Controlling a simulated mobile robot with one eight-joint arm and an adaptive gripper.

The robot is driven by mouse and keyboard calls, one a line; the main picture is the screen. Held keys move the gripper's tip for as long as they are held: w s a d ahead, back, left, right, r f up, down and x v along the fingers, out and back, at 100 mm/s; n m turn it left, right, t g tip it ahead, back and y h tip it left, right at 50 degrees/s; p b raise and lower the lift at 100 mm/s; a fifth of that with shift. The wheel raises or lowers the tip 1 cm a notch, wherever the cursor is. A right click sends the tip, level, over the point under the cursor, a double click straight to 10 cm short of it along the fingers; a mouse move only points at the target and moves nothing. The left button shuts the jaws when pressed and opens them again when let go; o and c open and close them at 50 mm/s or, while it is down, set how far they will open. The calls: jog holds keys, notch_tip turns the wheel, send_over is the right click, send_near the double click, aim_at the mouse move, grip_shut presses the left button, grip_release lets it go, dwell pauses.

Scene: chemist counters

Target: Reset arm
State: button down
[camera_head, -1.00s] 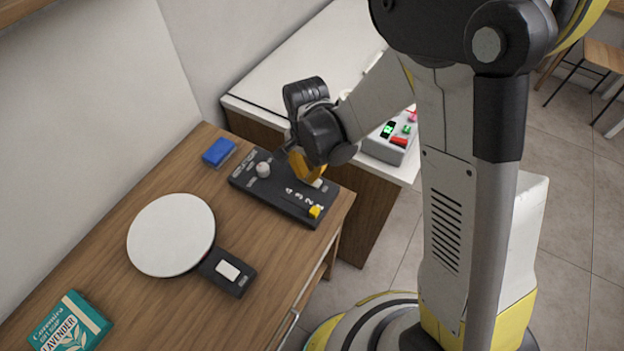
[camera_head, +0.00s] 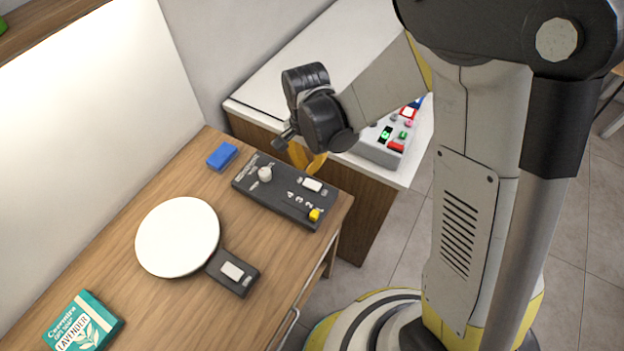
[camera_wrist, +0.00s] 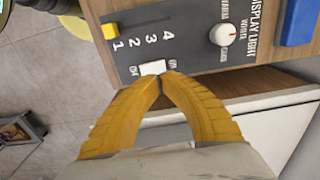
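My gripper (camera_head: 309,163) has yellow fingers and hangs above the back edge of a dark control box on the wooden counter. In the wrist view the fingertips of my gripper (camera_wrist: 163,76) meet, with nothing seen between them. The control box (camera_head: 270,203) has a white knob (camera_head: 265,174), a white rocker switch (camera_head: 312,185) and a yellow slider (camera_head: 314,215) beside the numbers 1 to 4. In the wrist view the fingertips overlap the edge of the white switch (camera_wrist: 152,67); I cannot tell from that view how far above it they are.
A round white lamp (camera_head: 178,237) lies lit on the wooden counter (camera_head: 200,310). A blue block (camera_head: 222,156) and a teal soap box (camera_head: 83,324) are also there. A white counter (camera_head: 290,75) behind bears a grey button panel (camera_head: 380,150).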

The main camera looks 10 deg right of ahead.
jog(key=shift+r, duration=0.45)
jog(key=s+d+r+n+t+b, duration=0.7)
jog(key=s+d+r, duration=0.3)
jog(key=d, duration=0.3)
jog(key=shift+s+d+r+n, duration=0.3)
jog(key=shift+s+r, duration=0.1)
jog(key=shift+r, duration=0.45)
dwell(1.1)
